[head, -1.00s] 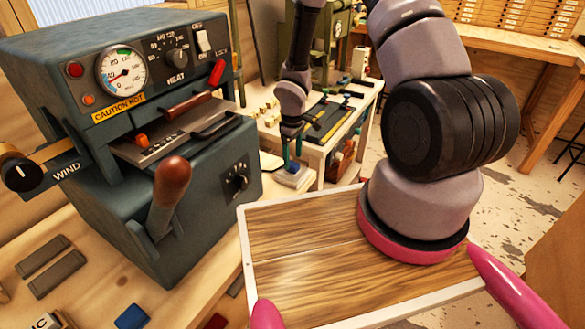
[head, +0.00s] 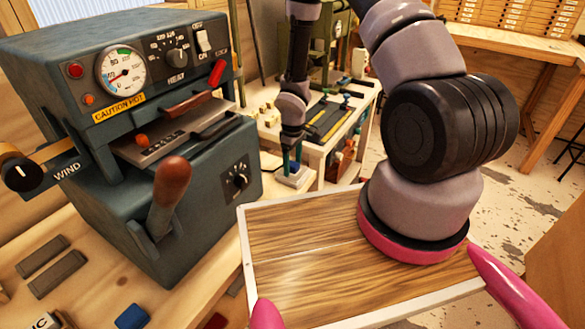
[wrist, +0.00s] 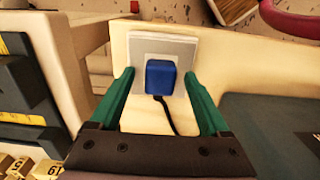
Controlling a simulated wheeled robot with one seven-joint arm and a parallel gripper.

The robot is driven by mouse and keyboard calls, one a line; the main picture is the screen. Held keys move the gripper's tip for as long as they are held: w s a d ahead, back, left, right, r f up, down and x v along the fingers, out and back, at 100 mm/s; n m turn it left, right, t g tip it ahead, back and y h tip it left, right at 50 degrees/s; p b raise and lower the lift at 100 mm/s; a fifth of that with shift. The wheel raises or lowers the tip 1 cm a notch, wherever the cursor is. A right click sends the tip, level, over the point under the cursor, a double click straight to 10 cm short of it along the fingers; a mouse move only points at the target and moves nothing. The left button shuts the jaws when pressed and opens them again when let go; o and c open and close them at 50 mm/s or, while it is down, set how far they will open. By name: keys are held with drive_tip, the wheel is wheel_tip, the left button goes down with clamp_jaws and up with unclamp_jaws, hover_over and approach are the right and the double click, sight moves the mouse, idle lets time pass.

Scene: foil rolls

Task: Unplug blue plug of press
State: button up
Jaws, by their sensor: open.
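The blue plug (wrist: 161,77) sits in a pale square socket plate (wrist: 177,48), with a dark cord (wrist: 167,115) running from its lower end. My gripper (wrist: 160,82) is open, with one green finger on each side of the plug. Gaps show between the fingers and the plug. In the head view my gripper (head: 291,160) points down at the socket plate (head: 292,179), just right of the press (head: 70,130). The plug is small and partly hidden there.
The dark press has a gauge and a brown-handled lever (head: 171,185) on its front. A cluttered side table (head: 335,125) stands behind my gripper. A wooden tray (head: 244,225) fills the lower middle of the head view.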

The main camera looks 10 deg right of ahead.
sight(293, 164)
idle(0.5)
clamp_jaws()
drive_tip(key=shift+r, duration=0.1)
drive_tip(key=shift+r, duration=2.9)
